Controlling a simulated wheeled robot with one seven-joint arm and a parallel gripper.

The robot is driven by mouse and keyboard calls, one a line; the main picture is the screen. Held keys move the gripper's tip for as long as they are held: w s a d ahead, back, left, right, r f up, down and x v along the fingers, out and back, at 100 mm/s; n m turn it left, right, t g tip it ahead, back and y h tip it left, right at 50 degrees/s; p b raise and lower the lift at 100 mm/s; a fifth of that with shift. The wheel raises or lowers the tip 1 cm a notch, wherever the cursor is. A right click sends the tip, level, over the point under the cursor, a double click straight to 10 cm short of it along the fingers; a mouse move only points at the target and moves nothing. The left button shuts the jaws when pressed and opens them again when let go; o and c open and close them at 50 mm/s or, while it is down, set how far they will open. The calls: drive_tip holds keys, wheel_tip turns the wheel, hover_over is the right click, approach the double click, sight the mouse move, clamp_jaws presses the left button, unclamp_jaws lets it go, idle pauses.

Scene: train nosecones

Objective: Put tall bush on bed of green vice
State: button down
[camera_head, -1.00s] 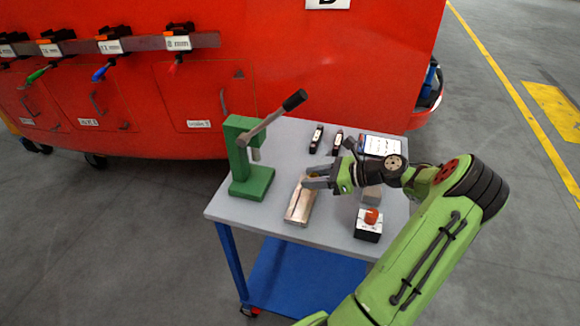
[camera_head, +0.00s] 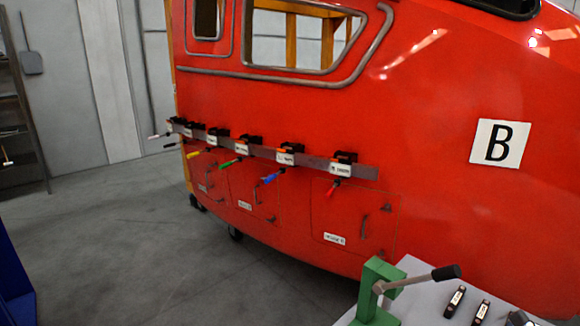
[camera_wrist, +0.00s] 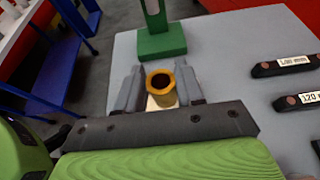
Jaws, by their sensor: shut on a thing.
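The green vice (camera_head: 378,290) is a press with a dark-knobbed lever, at the bottom of the head view on the table's left part. Its base is cut off there. In the wrist view, the lower part of the vice (camera_wrist: 161,43) shows its flat green bed, which looks empty. My gripper (camera_wrist: 159,88) is shut on the tall bush (camera_wrist: 162,98), a brass-coloured ring seen from its open end between the two grey fingers. The bush is short of the vice, apart from it. The bush's lower length is hidden.
The grey table (camera_wrist: 235,60) has clear surface right of the vice. Black labelled gauges (camera_wrist: 285,65) lie further right. A red train body (camera_head: 460,200) stands behind the table, with a rack of labelled tools (camera_head: 285,155) on its side. A blue frame (camera_wrist: 62,65) stands at left.

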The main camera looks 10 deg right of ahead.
drive_tip(key=shift+r+p, duration=0.75)
drive_tip(key=shift+r, duration=0.2)
drive_tip(key=w+a+f+n+g+y, duration=0.1)
drive_tip(key=w+a+f, duration=0.1)
drive_tip(key=a, duration=0.5)
drive_tip(key=w+a+f+n+y+b, duration=0.1)
drive_tip(key=w+a+f, duration=0.1)
drive_tip(key=w+a, duration=0.2)
drive_tip(key=w+a+f+n+g+y+b, duration=0.1)
drive_tip(key=w+a+f, duration=0.1)
drive_tip(key=a, duration=0.8)
drive_tip(key=shift+w+a+f+g+y, duration=0.1)
drive_tip(key=shift+w+g+y, duration=0.2)
drive_tip(key=shift+w, duration=0.35)
drive_tip(key=a+f+n+g+y, duration=0.1)
drive_tip(key=a+f+n, duration=0.1)
drive_tip(key=a, duration=0.7)
drive_tip(key=shift+s+a+f+b, duration=0.2)
drive_tip(key=shift+s+a+b, duration=0.1)
drive_tip(key=shift+s+b, duration=0.15)
